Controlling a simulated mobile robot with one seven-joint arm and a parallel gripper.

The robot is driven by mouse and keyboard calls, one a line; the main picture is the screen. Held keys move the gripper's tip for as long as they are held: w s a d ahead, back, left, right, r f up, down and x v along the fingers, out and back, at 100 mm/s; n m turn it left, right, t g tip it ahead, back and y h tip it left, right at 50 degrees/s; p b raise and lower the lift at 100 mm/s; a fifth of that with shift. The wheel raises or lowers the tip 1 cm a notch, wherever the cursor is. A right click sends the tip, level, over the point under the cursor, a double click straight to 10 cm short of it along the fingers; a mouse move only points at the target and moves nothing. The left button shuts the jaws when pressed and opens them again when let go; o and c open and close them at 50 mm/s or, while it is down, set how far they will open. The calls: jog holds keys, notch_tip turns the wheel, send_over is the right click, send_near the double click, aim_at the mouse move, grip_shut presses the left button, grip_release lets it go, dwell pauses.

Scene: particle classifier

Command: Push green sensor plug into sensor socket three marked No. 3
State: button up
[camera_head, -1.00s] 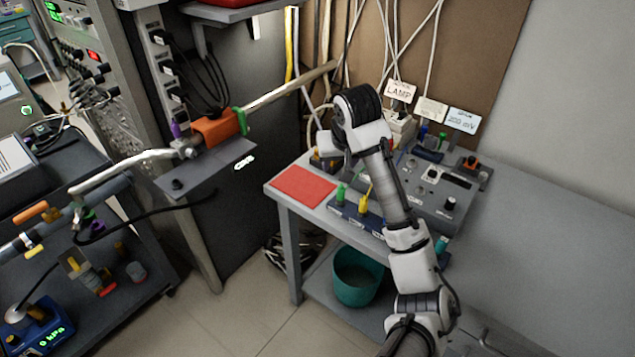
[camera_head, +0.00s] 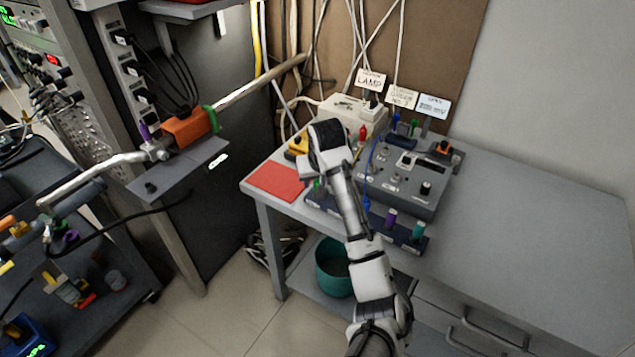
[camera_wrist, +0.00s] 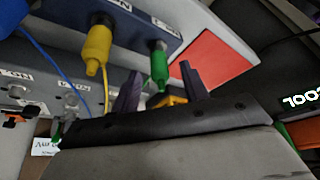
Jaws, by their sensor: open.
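The green plug (camera_wrist: 159,68) stands in a dark blue block (camera_wrist: 140,28) in the wrist view. My open gripper (camera_wrist: 160,84) has its two purple-grey fingers on either side of the green plug's end; contact cannot be told. A yellow plug (camera_wrist: 97,45) with a yellow cord stands beside it in the same block. In the head view, a bit of the green plug (camera_head: 317,184) shows beside my arm, and my fingers are hidden. The grey instrument (camera_wrist: 40,85) bears white number labels, tilted and hard to read, so I cannot pick out socket three.
A red mat (camera_head: 277,181) lies at the table's left end. Purple (camera_head: 391,217) and teal (camera_head: 419,230) plugs stand at the block's right end. The grey instrument box (camera_head: 405,180) sits behind it, with a blue cable (camera_wrist: 62,68) near. The table's right side is clear.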

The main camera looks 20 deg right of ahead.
jog(key=shift+x, duration=0.75)
grip_shut()
jog(key=shift+r, duration=0.1)
notch_tip(320, 180, up, 20)
jog(key=shift+b, duration=0.35)
